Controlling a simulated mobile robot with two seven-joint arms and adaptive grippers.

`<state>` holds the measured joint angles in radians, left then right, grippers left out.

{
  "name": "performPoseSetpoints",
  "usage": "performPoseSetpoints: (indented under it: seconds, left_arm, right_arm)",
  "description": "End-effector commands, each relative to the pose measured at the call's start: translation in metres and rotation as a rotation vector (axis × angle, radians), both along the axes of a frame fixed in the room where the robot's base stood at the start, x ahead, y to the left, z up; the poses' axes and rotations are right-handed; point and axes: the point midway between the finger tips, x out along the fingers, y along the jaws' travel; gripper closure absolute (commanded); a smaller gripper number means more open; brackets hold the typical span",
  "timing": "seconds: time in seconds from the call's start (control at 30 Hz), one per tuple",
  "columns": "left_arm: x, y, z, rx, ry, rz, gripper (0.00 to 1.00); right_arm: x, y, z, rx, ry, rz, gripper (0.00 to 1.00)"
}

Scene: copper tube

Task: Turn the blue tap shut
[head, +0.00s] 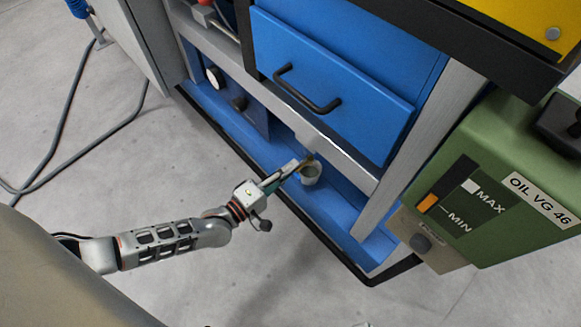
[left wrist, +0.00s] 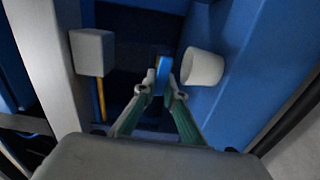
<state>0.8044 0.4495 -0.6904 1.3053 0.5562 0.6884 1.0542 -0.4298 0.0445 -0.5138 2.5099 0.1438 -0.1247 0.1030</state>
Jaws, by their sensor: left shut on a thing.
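The blue tap (left wrist: 162,76) shows in the left wrist view as a narrow blue handle, with a brownish piece just behind it. My left gripper (left wrist: 161,90) has its two fingers closed in on the handle, one on each side. In the head view my left gripper (head: 299,165) reaches into the low blue bay under the drawer, beside a whitish cup (head: 311,173). The tap itself is too small and covered to make out there. The cup also shows right of the fingertips in the left wrist view (left wrist: 203,67). My right gripper is not seen.
A blue drawer (head: 335,85) with a black handle (head: 306,92) is above the bay. A green oil tank (head: 500,185) stands at the right. A grey block (left wrist: 93,52) with a yellow rod is left of my fingers. The floor in front is clear.

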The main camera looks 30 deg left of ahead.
Motion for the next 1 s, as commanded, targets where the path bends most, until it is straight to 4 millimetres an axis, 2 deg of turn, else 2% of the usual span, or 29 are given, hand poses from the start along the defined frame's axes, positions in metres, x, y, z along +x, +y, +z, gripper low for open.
performPoseSetpoints:
  seconds: [0.63, 0.7, 0.73, 1.0]
  left_arm:
    - [-0.0019, -0.0007, -0.0025, -0.049, 0.021, -0.002, 1.00]
    - [-0.0019, -0.0007, -0.0025, -0.049, 0.021, -0.002, 0.77]
    - [-0.0018, -0.0006, -0.0024, -0.049, 0.021, -0.002, 0.72]
    - [-0.0008, -0.0003, -0.0014, -0.049, 0.019, -0.001, 0.72]
  right_arm:
    - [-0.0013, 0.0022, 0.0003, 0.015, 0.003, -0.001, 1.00]
    - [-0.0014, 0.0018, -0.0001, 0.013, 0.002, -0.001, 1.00]
    - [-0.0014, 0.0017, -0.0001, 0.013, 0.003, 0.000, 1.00]
    - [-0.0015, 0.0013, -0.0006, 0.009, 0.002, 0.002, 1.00]
